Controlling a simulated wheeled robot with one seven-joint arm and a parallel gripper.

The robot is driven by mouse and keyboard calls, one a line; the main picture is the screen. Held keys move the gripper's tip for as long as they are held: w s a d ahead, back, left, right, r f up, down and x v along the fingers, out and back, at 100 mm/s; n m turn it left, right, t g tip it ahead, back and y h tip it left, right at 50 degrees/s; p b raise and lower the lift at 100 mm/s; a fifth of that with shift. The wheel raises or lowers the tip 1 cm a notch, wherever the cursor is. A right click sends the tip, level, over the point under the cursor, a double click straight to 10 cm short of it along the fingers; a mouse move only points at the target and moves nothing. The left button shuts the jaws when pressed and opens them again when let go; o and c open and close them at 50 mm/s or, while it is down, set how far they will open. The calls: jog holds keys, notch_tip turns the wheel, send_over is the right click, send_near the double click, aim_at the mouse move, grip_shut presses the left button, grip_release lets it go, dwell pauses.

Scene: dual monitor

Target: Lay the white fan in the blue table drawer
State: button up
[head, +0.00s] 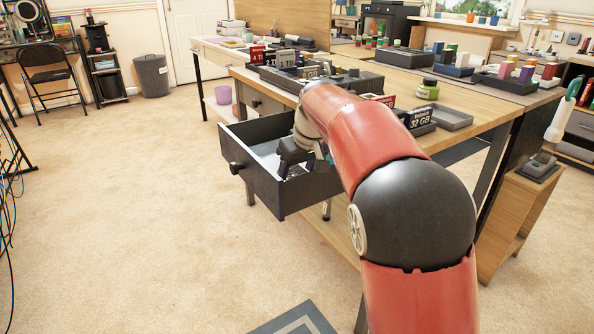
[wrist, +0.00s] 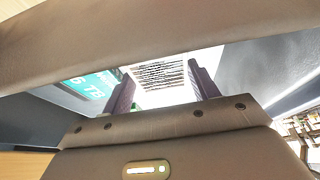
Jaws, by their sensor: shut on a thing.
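The table drawer (head: 250,183), dark blue-grey, is pulled open from the wooden table in the head view. My gripper (head: 303,162) reaches down into the drawer from above. In the wrist view, the white fan (wrist: 162,75) with dark slats sits between the two fingers of my gripper (wrist: 162,86), which is shut on it. The frame of my gripper hides part of the fan. The drawer's wall (wrist: 35,122) shows at the left of the wrist view. I cannot tell whether the fan touches the drawer floor.
A teal box marked "6 TB" (wrist: 90,88) lies left of the fan in the wrist view. The wooden tabletop (head: 480,115) carries trays, boxes and a grey tray (head: 450,117). Carpet (head: 130,200) left of the drawer is clear.

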jog(key=o, duration=0.7)
jog(key=shift+f, duration=0.1)
jog(key=p+v, duration=0.2)
jog(key=v, duration=0.9)
jog(key=s+d+r+m, duration=0.1)
jog(key=s+d+m, duration=0.1)
jog(key=s+d, duration=0.6)
jog(key=s+d+f+m+h, duration=0.1)
jog(key=s+d+f, duration=0.1)
jog(key=s+f, duration=0.2)
jog(key=s+d+f+m+t, duration=0.1)
jog(key=s+f, duration=0.3)
jog(key=s, duration=0.7)
jog(key=s+d+f+m+h, duration=0.1)
jog(key=s+d+f+m, duration=0.1)
jog(key=s, duration=0.6)
notch_tip(320, 180, down, 3)
jog(key=shift+d+r+m+t+h, duration=0.15)
jog(key=shift+d+m+t+h, duration=0.2)
jog(key=shift+d, duration=0.4)
